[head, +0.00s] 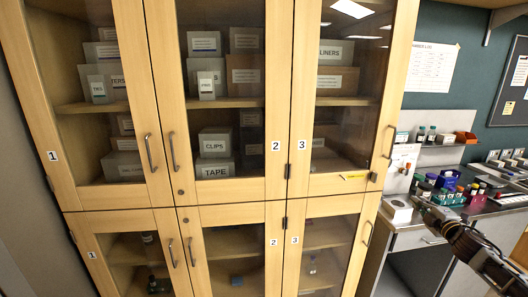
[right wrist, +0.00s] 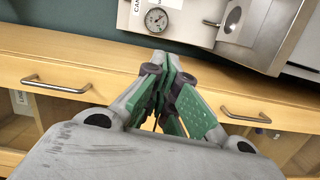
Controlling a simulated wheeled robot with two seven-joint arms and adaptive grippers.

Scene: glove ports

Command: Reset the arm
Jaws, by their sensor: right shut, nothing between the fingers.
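My right arm comes in from the lower right of the head view. Its gripper (head: 424,206) is in front of the bench at the right, level with the bench top in the picture. In the right wrist view the gripper (right wrist: 160,62) has its green-padded fingers together, with nothing between them. Behind the fingers there are a wooden front with metal bar handles and a steel unit. My left gripper is in neither view.
A tall wooden cabinet (head: 280,150) with glass doors, numbered 1 to 3, holds labelled boxes. The bench (head: 411,219) bears bottles and a blue holder (head: 447,179). A steel unit with a round gauge (right wrist: 156,20) is beyond the right gripper.

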